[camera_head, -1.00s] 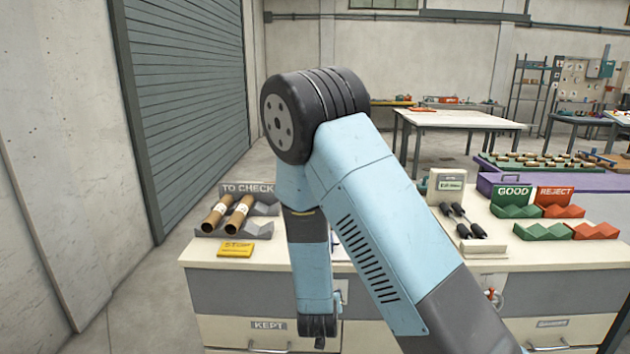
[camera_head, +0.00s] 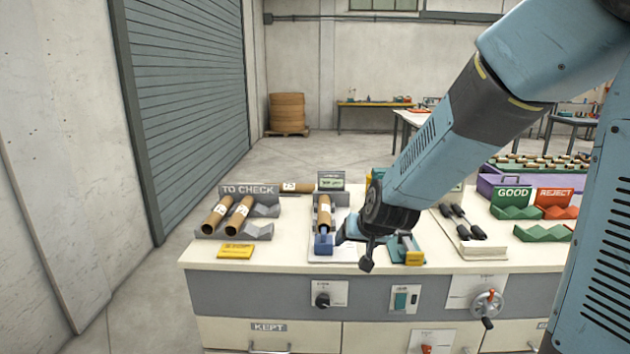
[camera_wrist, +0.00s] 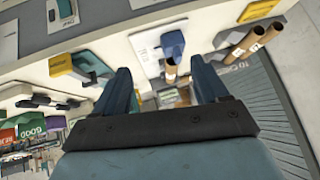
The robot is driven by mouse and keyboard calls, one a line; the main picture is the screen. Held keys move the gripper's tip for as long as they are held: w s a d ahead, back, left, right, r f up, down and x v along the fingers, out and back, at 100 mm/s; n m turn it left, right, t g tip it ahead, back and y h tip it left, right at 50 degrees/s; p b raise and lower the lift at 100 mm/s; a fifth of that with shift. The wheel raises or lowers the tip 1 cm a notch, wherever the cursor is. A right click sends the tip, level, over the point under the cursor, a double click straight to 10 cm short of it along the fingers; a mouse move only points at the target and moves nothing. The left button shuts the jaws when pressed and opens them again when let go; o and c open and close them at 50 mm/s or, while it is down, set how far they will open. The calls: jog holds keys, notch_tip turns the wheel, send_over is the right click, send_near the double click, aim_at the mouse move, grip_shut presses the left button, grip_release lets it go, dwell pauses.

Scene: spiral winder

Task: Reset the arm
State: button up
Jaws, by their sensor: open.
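My arm reaches in from the right in the head view, with my gripper (camera_head: 358,250) low in front of the bench's middle. In the wrist view my gripper (camera_wrist: 165,88) shows two blue fingers spread apart with nothing between them but the bench beyond. A cardboard tube (camera_head: 324,212) rests in a blue-ended holder (camera_head: 323,243), just left of my gripper in the head view. In the wrist view the same holder (camera_wrist: 172,44) lies beyond the fingers. Part of the bench behind my arm is hidden.
The TO CHECK rack (camera_head: 207,231) holds two tubes at left. A yellow sign (camera_head: 236,251) lies before it. Black tools (camera_head: 462,222) and the green GOOD rack (camera_head: 515,212) and red REJECT rack (camera_head: 560,212) stand at right. A crank wheel (camera_head: 488,303) sticks out of the bench front.

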jog(key=s+d+r, duration=0.4)
jog(key=s, duration=0.3)
jog(key=s+d+r+g+h, duration=0.1)
jog(key=s+d+r, duration=0.4)
jog(key=s, duration=0.3)
jog(key=s+d+r+g+h, duration=0.1)
jog(key=s+d+r, duration=0.3)
jog(key=s, duration=0.4)
jog(key=shift+d+r, duration=0.4)
jog(key=shift+r, duration=0.05)
